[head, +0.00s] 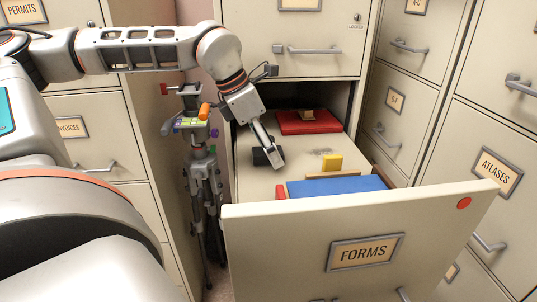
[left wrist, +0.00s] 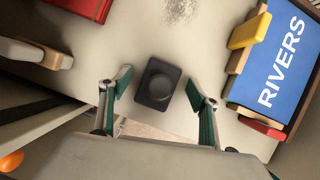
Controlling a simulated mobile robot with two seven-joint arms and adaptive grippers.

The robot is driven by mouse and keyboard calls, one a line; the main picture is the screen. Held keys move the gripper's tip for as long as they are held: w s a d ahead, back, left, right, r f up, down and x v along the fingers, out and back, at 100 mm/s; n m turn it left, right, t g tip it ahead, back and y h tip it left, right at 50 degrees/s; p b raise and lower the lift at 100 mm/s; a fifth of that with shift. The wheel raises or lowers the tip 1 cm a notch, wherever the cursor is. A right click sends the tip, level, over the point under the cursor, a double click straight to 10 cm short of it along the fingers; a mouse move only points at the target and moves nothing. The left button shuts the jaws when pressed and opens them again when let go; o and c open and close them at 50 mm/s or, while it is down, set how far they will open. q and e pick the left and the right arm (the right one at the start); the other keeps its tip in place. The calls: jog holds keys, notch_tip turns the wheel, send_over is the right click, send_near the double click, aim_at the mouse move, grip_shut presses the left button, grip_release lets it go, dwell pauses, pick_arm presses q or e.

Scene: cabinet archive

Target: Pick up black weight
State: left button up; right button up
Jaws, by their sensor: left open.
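The black weight (left wrist: 158,84) is a dark square block with a round raised top. It lies in the open drawer labelled FORMS, and in the head view it shows as a dark shape (head: 261,157) on the drawer's pale floor near its left side. My left gripper (left wrist: 160,97) is open, with one finger on each side of the weight in the left wrist view and gaps between fingers and weight. In the head view the gripper (head: 272,158) reaches down into the drawer and partly hides the weight. My right gripper is not in view.
The drawer front (head: 420,235) stands nearest. Inside are a blue book (left wrist: 280,68) marked RIVERS, a yellow block (head: 332,162) and a red folder (head: 305,122) at the back. A tripod (head: 203,165) stands just left of the drawer. Cabinets close in on both sides.

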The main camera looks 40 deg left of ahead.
pick_arm(q)
jog(key=c, duration=1.6)
jog(key=shift+r, duration=0.1)
jog(key=shift+r, duration=0.1)
